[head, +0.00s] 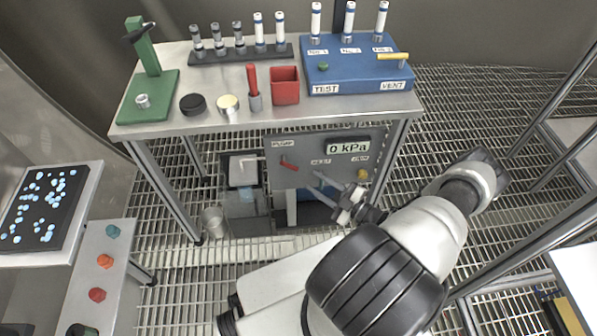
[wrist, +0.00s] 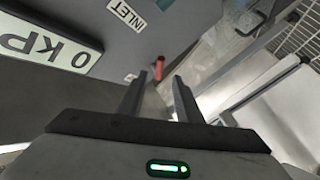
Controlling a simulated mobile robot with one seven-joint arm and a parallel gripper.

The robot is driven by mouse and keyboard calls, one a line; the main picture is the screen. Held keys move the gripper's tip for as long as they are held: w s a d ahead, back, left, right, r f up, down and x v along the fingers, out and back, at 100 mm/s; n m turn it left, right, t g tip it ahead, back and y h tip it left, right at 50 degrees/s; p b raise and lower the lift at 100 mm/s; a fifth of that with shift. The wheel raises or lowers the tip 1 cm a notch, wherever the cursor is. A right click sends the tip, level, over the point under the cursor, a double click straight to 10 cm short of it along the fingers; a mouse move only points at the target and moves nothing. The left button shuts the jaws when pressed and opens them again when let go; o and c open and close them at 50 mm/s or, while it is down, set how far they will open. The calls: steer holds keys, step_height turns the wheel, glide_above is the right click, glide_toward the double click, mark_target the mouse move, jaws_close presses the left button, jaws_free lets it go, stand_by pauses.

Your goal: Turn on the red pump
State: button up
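The red pump lever (head: 289,164) sits on a grey panel (head: 280,178) under the bench, below a label reading PUMP. It also shows in the wrist view (wrist: 159,68) as a short red handle. The panel's display (head: 347,148) reads 0 kPa and shows upside down in the wrist view (wrist: 45,42). My gripper (head: 316,182) is in front of the panel, right of and below the lever. In the wrist view my gripper (wrist: 160,78) is open with nothing held. The lever appears beyond the gap between the fingertips; contact is not evident.
A yellow knob (head: 362,174) is at the panel's lower right. The bench top (head: 195,118) above carries a blue test block (head: 350,75), a red cup (head: 285,86) and a green stand (head: 150,85). A clear tank (head: 243,205) stands below, left of the panel.

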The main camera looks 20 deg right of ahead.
mark_target(294, 169)
steer(key=x, duration=0.8)
steer(key=shift+c, duration=0.5)
jaws_close()
